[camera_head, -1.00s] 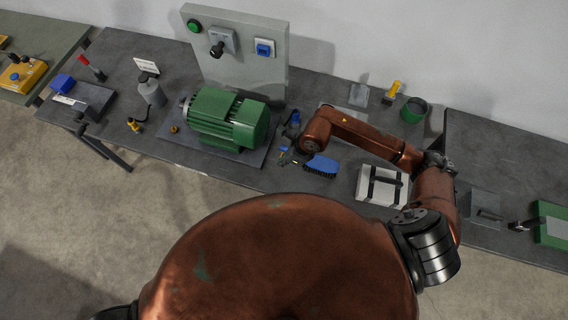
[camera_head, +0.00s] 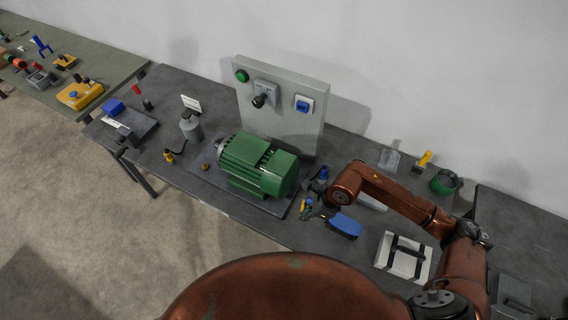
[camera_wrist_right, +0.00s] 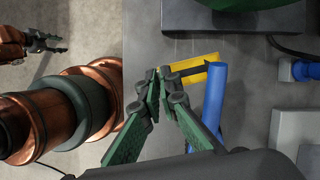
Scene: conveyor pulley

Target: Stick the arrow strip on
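The arrow strip (camera_wrist_right: 201,61) is a small yellow piece with a dark marking, shown in the right wrist view. A blue angled piece (camera_wrist_right: 213,100) meets its right end. My right gripper (camera_wrist_right: 159,74) has green-padded fingers whose tips close together at the strip's left end; it appears pinched there, partly hidden by the fingers. In the head view my right gripper (camera_head: 306,210) is small, beside the right end of the green motor (camera_head: 258,165). My left gripper (camera_wrist_right: 47,42) shows small in the right wrist view, over the floor, with its fingers apart and empty.
A grey panel (camera_head: 284,128) with a green button, a black knob and a blue switch stands behind the motor. A grey can (camera_head: 191,128) and a yellow piece (camera_head: 170,157) stand left.

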